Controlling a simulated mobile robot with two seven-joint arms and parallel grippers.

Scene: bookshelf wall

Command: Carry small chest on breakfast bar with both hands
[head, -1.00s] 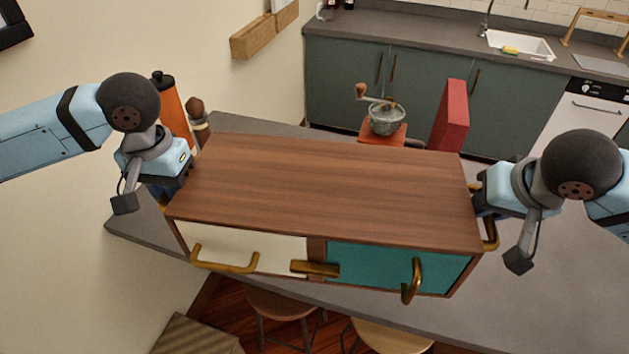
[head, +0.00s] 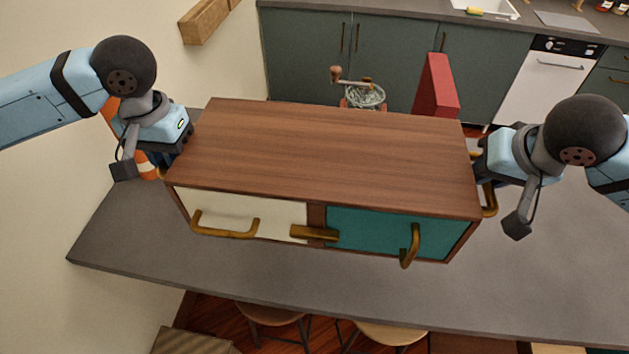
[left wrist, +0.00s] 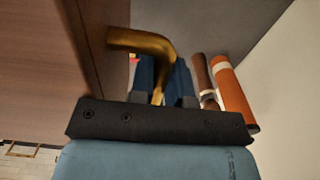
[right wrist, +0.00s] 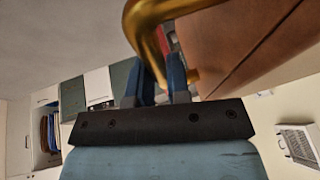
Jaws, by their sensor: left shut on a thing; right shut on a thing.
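The small chest (head: 320,155) has a brown wooden top, a cream drawer front and a teal door front, with brass handles. It is between my two arms, in front of me and over the grey breakfast bar (head: 330,275). My left gripper (left wrist: 165,85) is shut on the brass side handle (left wrist: 142,42) at the chest's left end. My right gripper (right wrist: 163,85) is shut on the brass side handle (right wrist: 145,25) at its right end. The chest looks nearly level. Its underside is hidden, so I cannot tell how high it is above the bar.
A red upright box (head: 436,86) and a coffee grinder (head: 362,92) stand behind the chest. An orange bottle (left wrist: 234,92) and a brown mill (left wrist: 205,78) are beside the left gripper. Stools (head: 272,314) stand below the bar's near edge. The bar's front strip is clear.

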